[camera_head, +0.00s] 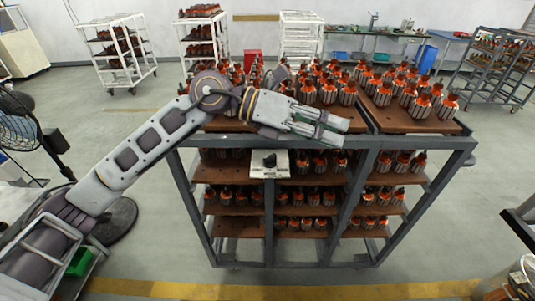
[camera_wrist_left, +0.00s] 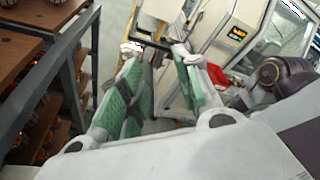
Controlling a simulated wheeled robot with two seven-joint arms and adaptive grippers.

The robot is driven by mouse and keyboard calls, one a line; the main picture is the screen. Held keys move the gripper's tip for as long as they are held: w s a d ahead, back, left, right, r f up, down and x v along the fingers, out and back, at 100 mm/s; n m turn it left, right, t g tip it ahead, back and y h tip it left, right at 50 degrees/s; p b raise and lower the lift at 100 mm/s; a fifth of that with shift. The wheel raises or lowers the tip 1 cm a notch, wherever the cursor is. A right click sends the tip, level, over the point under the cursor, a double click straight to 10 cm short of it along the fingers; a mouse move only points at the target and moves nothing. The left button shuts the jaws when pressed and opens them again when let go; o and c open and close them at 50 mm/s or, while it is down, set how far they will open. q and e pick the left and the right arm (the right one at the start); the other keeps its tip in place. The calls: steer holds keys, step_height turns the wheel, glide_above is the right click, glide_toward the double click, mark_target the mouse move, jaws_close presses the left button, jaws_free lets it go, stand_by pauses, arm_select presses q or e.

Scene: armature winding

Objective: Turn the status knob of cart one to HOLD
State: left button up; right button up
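The status knob (camera_head: 269,160) is a small black knob on a white plate (camera_head: 260,172) with dark markings along its lower edge, too small to read. The plate is fixed to the front of the grey-framed cart (camera_head: 456,145), left of its middle. My left gripper (camera_head: 338,130) is in front of the cart's top shelf, above and right of the knob, pointing right and not touching it. In the left wrist view its green-padded fingers (camera_wrist_left: 158,68) are apart with nothing between them. The knob is not seen in that view. My right gripper is not in view.
The cart's shelves hold many armatures (camera_head: 384,95) with orange tops. A black fan (camera_head: 25,130) stands at the left. White racks (camera_head: 124,50) and a workbench (camera_head: 400,32) stand behind. The floor before the cart is clear, with a yellow stripe (camera_head: 300,291).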

arm_select(q)
steer(key=w+a+f+t+y, duration=0.2)
steer(key=w+a+f+y, duration=0.2)
steer(key=a+y, duration=0.15)
steer(key=t+y, duration=0.3)
steer(key=y, duration=0.3)
glide_toward(269, 156)
step_height(269, 156, up, 4)
steer(key=a, duration=0.2)
steer(key=shift+s+a+r+h, duration=0.15)
steer(key=shift+s+r+h, duration=0.1)
steer(key=shift+s, duration=0.1)
steer(key=shift+f, duration=0.2)
steer(key=p+x, duration=0.3)
steer(key=x, duration=1)
steer(key=shift+s+d+f, duration=0.15)
steer(key=shift+d+f, duration=0.1)
steer(key=shift+f, duration=0.05)
jaws_close()
